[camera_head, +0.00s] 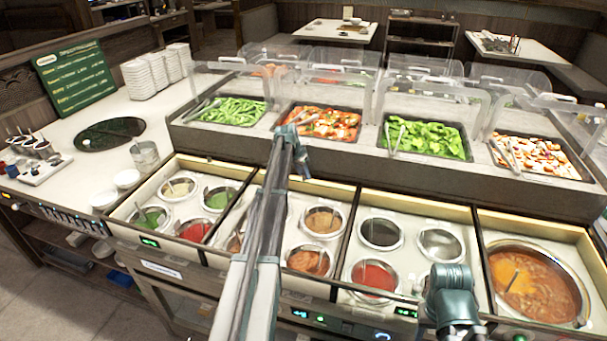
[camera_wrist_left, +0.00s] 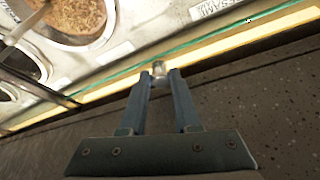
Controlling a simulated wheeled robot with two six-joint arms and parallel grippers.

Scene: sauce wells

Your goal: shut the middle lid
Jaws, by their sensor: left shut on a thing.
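My left gripper (camera_wrist_left: 159,74) is shut on a small pale knob (camera_wrist_left: 158,67) at the green-edged glass lid (camera_wrist_left: 120,76) in the left wrist view. The knob sits close to the pale yellow strip. In the head view my left arm reaches over the sauce wells, and its end (camera_head: 298,160) is at the back of the second bay from the left. The arm covers part of that bay, so how far the lid stands open cannot be told there. A well of brown sauce (camera_head: 323,221) shows beside the arm. No fingers of my right gripper show.
A red sauce well (camera_head: 373,277) and steel wells (camera_head: 380,232) lie to the right, with a large soup pot (camera_head: 535,284) beyond. Food trays (camera_head: 325,122) under clear guards stand behind. A steel cup (camera_head: 145,156) and white bowls (camera_head: 126,179) stand left.

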